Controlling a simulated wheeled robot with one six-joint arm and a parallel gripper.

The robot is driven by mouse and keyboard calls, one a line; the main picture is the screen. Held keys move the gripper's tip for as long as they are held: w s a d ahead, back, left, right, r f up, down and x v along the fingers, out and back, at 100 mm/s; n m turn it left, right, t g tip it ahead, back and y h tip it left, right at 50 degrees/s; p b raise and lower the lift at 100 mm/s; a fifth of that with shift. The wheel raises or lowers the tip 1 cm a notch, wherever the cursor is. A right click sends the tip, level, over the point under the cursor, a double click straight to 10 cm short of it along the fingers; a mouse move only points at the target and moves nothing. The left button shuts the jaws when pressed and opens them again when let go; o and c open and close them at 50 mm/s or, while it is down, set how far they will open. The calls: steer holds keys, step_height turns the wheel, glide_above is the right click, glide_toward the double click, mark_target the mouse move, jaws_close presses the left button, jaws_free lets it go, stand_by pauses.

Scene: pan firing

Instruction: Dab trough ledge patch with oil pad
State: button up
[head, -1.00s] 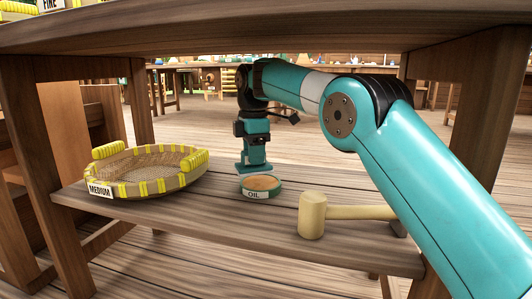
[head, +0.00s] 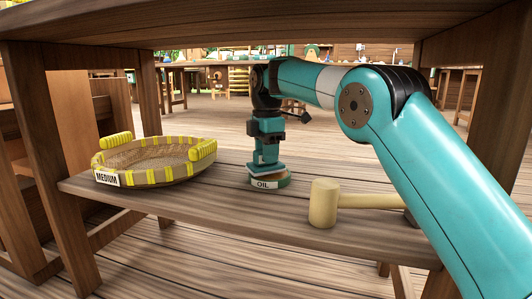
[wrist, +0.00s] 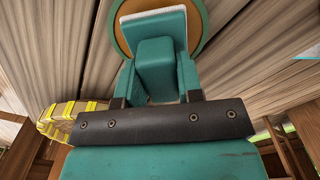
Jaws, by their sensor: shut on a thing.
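My gripper (head: 267,148) points down over the shelf and is shut on the handle of the oil pad (head: 267,169). In the wrist view the pad (wrist: 157,68) is a teal block on a wider plate with a pale face, between the two fingers. The pad is over the round green tin labelled OIL (head: 265,184) and hides much of its brownish top. The tin's brown surface and green rim (wrist: 202,38) show around the plate in the wrist view. I cannot tell whether the pad touches the oil. I cannot make out a trough or ledge patch.
A woven basket labelled MEDIUM (head: 155,162) with yellow bands stands on the shelf (head: 215,205) at left. A wooden mallet (head: 325,203) lies to the tin's right. The tabletop (head: 260,25) spans above, with legs at both sides.

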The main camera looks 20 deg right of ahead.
steer(key=shift+w+d, duration=0.1)
steer(key=shift+w, duration=0.1)
steer(key=shift+c, duration=0.4)
steer(key=shift+d+m, duration=0.35)
steer(key=shift+m, duration=0.15)
steer(key=shift+f, duration=0.1)
steer(key=shift+a+f, duration=0.2)
steer(key=shift+f, duration=0.2)
step_height(320, 180, up, 7)
steer(key=p, duration=0.7)
steer(key=shift+r, duration=0.1)
stand_by(0.4)
